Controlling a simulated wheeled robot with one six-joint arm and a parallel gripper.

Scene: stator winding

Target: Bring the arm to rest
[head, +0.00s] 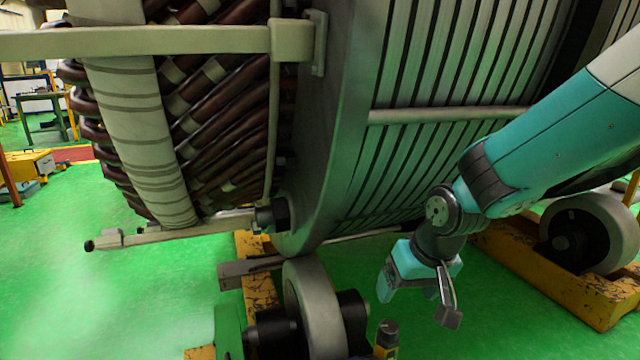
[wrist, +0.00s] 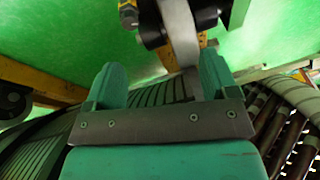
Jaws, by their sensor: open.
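My gripper (head: 408,290) hangs in front of the stator's slotted side in the head view, at the end of my teal arm, with its fingers pointing down. In the wrist view my gripper (wrist: 165,88) shows two teal fingers spread apart with nothing between them. The stator (head: 345,130) is a large grey cylinder with dark red and cream end windings on its left end. The ribbed side of the stator (wrist: 40,150) also shows in the wrist view, beyond the gripper. I cannot tell the exact gap between gripper and stator.
A grey roller (head: 318,310) stands under the stator, left of my gripper, and another roller (head: 590,232) stands at the right on a yellow beam (head: 560,285). A small dark bottle-like object (head: 387,338) is below my gripper. Green floor (head: 150,290) lies open at the left.

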